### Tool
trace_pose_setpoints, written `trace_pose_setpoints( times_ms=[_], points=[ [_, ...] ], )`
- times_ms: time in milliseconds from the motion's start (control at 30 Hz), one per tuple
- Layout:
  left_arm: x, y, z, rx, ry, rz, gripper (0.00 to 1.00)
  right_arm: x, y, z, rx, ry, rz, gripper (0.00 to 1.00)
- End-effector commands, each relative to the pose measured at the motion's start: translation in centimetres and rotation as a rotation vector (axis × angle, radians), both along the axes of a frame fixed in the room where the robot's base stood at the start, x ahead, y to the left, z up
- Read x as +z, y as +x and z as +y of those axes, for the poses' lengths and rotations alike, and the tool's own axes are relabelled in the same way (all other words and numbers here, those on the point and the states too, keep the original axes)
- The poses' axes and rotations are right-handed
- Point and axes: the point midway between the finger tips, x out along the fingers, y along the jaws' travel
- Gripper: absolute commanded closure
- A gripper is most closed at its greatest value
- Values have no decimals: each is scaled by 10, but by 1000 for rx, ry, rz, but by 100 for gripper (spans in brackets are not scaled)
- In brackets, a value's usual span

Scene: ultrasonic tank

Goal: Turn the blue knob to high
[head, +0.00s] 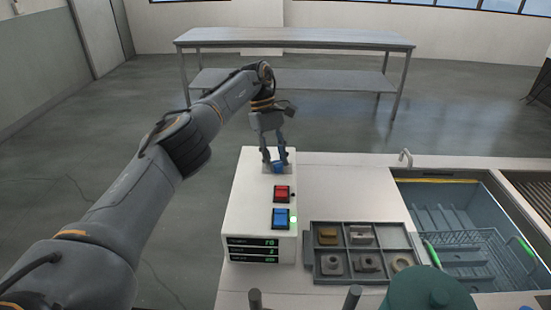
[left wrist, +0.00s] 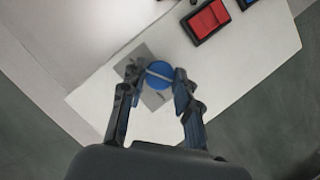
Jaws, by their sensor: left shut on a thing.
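The blue knob (left wrist: 159,74) is round with a pale line across its face, on a grey plate (left wrist: 154,97) at the far end of the white control box. In the head view, the knob (head: 279,168) shows only partly below my left gripper (head: 277,162). In the left wrist view, the fingers of my left gripper (left wrist: 157,78) are on either side of the knob and shut on it. The plate's markings are too small to read. My right gripper does not show in either view.
The white control box (head: 238,208) carries a red switch (head: 281,193), a blue switch (head: 280,218), a lit green lamp and small displays. A grey parts tray (head: 314,240) stands to its right, then a tank with a wire basket (head: 466,240). A table (head: 295,38) stands behind.

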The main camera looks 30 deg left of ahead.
Motion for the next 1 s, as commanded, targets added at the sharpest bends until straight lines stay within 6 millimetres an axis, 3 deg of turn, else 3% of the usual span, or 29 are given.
trace_pose_setpoints(
  times_ms=[300, 333, 433, 767, 1000],
  points=[
    [0, 0, 0, -4, 0, 0, 100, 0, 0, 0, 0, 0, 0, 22],
    [0, 0, 0, -4, 0, 0, 65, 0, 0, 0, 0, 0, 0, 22],
    [0, 0, 0, -3, 0, 0, 46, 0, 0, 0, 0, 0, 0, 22],
    [2, 0, 0, -2, 0, -1, 46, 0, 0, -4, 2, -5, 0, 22],
    [37, 1, -1, -2, 1, -4, 46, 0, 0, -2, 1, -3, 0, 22]
  ],
)
